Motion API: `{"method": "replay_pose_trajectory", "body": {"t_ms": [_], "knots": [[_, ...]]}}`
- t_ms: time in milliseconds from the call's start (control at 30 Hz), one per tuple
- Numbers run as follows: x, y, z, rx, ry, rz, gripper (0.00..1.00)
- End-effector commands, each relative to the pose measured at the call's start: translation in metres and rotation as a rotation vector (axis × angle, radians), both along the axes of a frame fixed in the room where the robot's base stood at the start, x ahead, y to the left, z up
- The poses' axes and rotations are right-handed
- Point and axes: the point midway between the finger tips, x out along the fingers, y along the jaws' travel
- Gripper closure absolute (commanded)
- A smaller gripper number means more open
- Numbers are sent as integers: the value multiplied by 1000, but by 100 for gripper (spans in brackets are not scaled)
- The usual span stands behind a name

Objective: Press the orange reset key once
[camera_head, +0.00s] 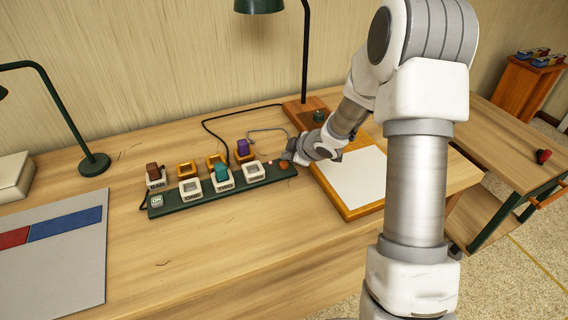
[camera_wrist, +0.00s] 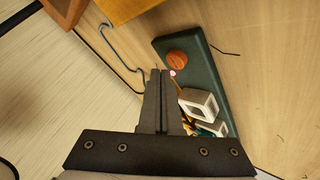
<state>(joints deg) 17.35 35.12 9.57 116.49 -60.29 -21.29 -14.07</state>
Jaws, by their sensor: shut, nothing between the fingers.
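The orange reset key (camera_head: 284,164) is a round knob at the right end of a dark green panel (camera_head: 240,190). In the wrist view the orange key (camera_wrist: 177,60) sits near the end of the green panel (camera_wrist: 205,62), with a small pink light (camera_wrist: 172,73) beside it. My gripper (camera_head: 288,157) is shut and empty, close to the key at the panel's right end. In the wrist view its fingertips (camera_wrist: 160,73) are just left of and below the key. I cannot tell how high they are above the panel; no contact with the key shows.
White square holders (camera_head: 190,187) stand along the panel, some with coloured blocks. A purple block (camera_head: 243,147) is in a yellow holder behind it. A wooden-framed white board (camera_head: 358,178) lies to the right. A green lamp (camera_head: 304,50) stands behind. The table front is clear.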

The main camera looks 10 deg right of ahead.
Motion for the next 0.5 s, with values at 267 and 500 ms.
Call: {"method": "replay_pose_trajectory", "body": {"t_ms": [267,500], "knots": [[0,0,-9,0,1,1,100],[0,0,-9,-1,0,1,100]]}}
